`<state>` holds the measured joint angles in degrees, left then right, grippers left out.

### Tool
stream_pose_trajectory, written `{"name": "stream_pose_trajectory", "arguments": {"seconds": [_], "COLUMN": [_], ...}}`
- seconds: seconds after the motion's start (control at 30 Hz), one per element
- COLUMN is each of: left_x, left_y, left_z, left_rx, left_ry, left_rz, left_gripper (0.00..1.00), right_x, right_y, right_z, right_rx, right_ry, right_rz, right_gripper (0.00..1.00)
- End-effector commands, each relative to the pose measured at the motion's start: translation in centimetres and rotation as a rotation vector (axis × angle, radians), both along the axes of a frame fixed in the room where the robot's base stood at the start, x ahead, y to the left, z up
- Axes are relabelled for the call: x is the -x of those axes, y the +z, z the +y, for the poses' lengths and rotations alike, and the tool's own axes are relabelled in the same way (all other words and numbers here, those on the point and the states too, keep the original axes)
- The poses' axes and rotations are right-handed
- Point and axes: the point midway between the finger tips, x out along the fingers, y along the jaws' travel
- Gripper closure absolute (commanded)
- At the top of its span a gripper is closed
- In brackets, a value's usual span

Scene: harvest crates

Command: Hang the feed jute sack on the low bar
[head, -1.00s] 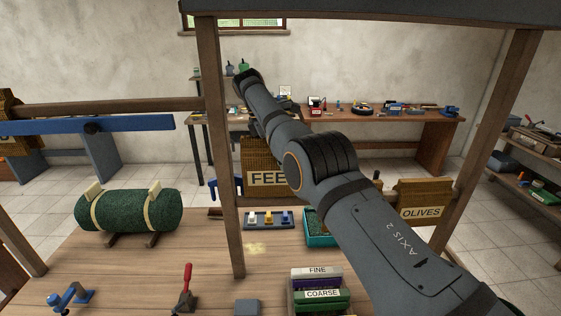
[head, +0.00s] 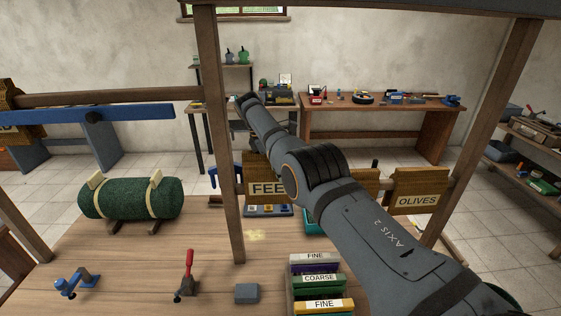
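The feed jute sack (head: 259,173), brown with a "FEE…" label, hangs upright below the wrist of my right arm. Its right edge is hidden behind my arm. My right gripper (head: 254,148) is at the sack's top edge; its fingers are mostly hidden, but the sack moves with the arm. An "OLIVES" sack (head: 417,183) hangs to the right, with another sack (head: 366,187) partly hidden beside it. My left gripper is out of view.
Wooden posts (head: 222,150) and (head: 485,120) stand on either side. The table (head: 170,245) bears a green roll (head: 130,199), a red-handled clamp (head: 188,272), a blue crank (head: 74,280) and labelled boxes (head: 316,257).

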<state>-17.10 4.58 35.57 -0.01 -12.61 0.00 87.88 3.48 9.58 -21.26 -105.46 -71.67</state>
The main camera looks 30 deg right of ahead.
Motion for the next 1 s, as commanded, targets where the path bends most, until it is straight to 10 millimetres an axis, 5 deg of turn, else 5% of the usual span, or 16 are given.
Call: {"name": "stream_pose_trajectory", "arguments": {"seconds": [0.6,1.0], "left_x": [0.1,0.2], "left_y": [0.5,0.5], "left_z": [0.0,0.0], "left_rx": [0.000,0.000], "left_ry": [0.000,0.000], "left_rz": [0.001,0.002], "left_gripper": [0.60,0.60], "right_x": [0.0,0.1], "right_y": [-5.5,-7.2], "right_z": [-0.2,-0.3], "right_rx": [0.000,0.001], "right_ry": [-0.005,-0.006], "right_rz": [-0.001,-0.001], "right_gripper": [0.93,0.93]}}
